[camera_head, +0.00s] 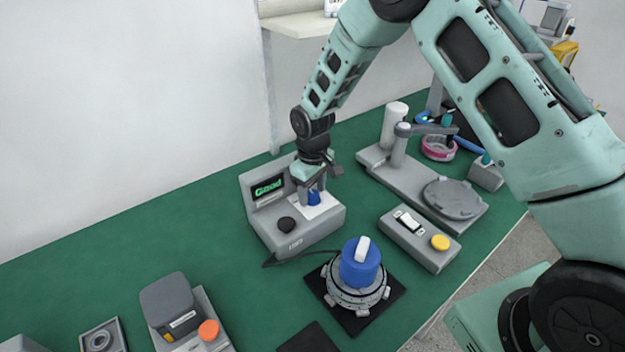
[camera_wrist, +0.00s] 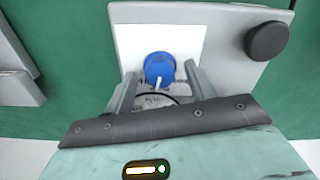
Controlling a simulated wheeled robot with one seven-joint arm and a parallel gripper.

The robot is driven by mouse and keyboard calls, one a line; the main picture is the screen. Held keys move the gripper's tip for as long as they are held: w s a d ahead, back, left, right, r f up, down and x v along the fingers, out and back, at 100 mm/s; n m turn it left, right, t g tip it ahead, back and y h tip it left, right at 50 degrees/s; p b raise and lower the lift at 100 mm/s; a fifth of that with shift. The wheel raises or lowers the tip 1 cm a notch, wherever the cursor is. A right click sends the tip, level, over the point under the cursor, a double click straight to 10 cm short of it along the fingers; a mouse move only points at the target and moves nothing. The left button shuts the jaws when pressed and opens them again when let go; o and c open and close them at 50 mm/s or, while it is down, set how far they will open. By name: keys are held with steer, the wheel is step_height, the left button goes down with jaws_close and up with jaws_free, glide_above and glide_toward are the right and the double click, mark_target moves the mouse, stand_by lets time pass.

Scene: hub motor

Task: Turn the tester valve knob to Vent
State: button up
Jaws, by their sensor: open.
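The tester (camera_head: 322,232) is a grey box on the green bench, with a screen (camera_head: 268,187) showing "Good" in green. Its blue valve knob (camera_head: 314,197) sits on a white plate and also shows in the wrist view (camera_wrist: 158,66). A white pointer on the knob points toward the gripper's palm in the wrist view; the label lettering near it is partly hidden and unreadable. My gripper (camera_wrist: 160,76) is open over the plate, with one finger on each side of the knob. I cannot tell whether either finger touches it.
A black round button (camera_head: 285,225) is on the tester's front. A blue-topped hub motor (camera_head: 360,266) stands on a black pad in front. A switch box with a yellow button (camera_head: 440,242) and a grey press stand (camera_head: 455,197) are to the right.

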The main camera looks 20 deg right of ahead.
mark_target(313, 193)
step_height(313, 193, up, 17)
steer(key=b, duration=0.3)
steer(key=shift+r, duration=0.15)
